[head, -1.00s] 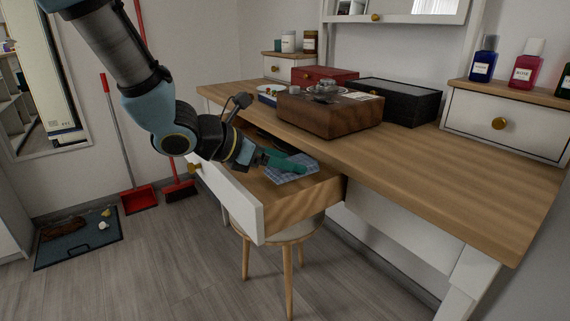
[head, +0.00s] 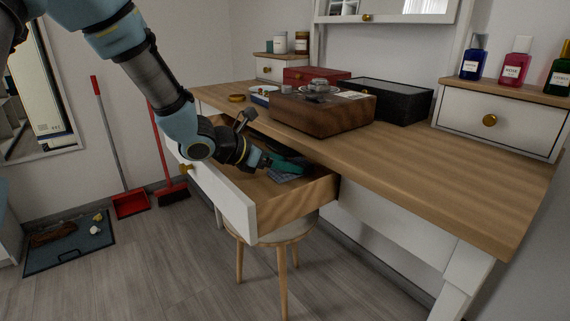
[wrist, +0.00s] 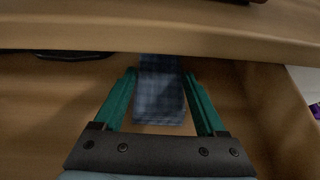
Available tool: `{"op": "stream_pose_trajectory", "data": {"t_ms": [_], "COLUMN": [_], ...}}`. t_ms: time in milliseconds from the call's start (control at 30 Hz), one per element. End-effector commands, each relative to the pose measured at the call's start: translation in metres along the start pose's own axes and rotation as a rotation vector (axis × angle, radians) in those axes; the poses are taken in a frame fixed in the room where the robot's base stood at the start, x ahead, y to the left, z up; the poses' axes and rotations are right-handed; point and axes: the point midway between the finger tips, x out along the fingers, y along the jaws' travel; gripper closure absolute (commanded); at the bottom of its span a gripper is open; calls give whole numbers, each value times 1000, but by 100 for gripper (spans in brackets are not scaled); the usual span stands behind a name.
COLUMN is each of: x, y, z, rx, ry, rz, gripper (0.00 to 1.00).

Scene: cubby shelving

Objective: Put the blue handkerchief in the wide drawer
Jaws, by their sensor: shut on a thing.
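The blue checked handkerchief (wrist: 160,100) is between the two green fingers of my gripper (wrist: 160,75) in the wrist view. My gripper is shut on it. In the head view my gripper (head: 287,164) reaches down into the open wide drawer (head: 296,207) under the desk top. A small bluish part of the handkerchief (head: 284,178) shows below the fingers there, inside the drawer's walls. I cannot tell whether the cloth touches the drawer floor. The desk edge hides the back of the drawer.
The desk top (head: 420,160) overhangs the drawer. A wooden box (head: 322,115), a black case (head: 393,101) and a red box (head: 315,76) stand on it. A dark object (wrist: 75,55) lies at the drawer's back left in the wrist view. A stool (head: 275,233) stands below the drawer.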

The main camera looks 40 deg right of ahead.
Motion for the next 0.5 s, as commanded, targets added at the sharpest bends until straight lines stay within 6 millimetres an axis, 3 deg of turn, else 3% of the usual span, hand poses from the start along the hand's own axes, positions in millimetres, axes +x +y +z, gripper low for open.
{"op": "stream_pose_trajectory", "data": {"t_ms": [67,100,300,500], "x": [1,1,0,0], "y": [0,0,0,0], "z": [-3,-2,-1,-1], "rx": [0,0,0,0], "ry": [0,0,0,0], "rz": [0,0,0,0], "gripper": [97,23,1,0]}}
